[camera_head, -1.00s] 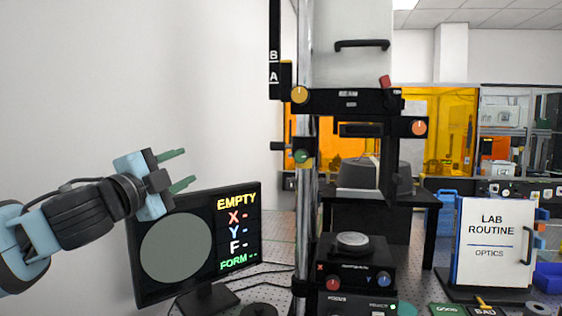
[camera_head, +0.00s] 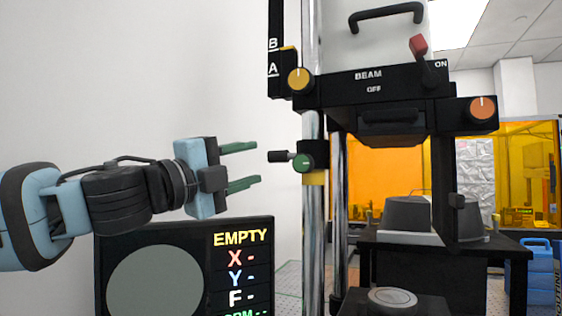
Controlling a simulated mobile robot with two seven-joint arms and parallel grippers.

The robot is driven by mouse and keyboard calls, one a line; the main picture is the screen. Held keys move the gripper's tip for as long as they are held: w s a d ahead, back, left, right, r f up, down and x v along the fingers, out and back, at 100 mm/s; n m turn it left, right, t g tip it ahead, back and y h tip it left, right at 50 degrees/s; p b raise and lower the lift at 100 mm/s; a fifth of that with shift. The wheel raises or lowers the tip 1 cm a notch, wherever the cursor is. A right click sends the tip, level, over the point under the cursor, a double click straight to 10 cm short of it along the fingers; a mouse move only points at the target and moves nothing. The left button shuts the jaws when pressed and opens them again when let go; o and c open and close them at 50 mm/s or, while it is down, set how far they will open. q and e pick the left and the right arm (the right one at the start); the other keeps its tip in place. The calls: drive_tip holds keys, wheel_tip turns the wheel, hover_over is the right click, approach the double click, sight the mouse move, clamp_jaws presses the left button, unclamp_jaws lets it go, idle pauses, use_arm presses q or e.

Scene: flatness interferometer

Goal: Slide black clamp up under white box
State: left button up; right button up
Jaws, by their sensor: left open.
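The black clamp (camera_head: 312,158) sits around the chrome post (camera_head: 313,219), with a green knob on its front, a short dark handle pointing left and a yellow band below. It is apart from the black BEAM carriage (camera_head: 375,88) above it, with bare post between. The white box (camera_head: 375,35) stands above that carriage, a black handle on its face; its top is cut off. My left gripper (camera_head: 257,164) is open and empty, its two green fingers pointing right. They are just left of the clamp's handle, one above and one below its height. My right gripper is not in view.
A monitor (camera_head: 185,270) reading EMPTY stands below my left gripper. A yellow knob (camera_head: 299,79) and an orange knob (camera_head: 482,108) flank the carriage, with a red lever (camera_head: 418,45) above. A round stage (camera_head: 393,297) lies below. Free space lies left of the post.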

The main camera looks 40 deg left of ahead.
sight(273, 157)
use_arm(q)
drive_tip(key=shift+b+x, duration=0.35)
drive_tip(key=shift+x, duration=3.55)
clamp_jaws()
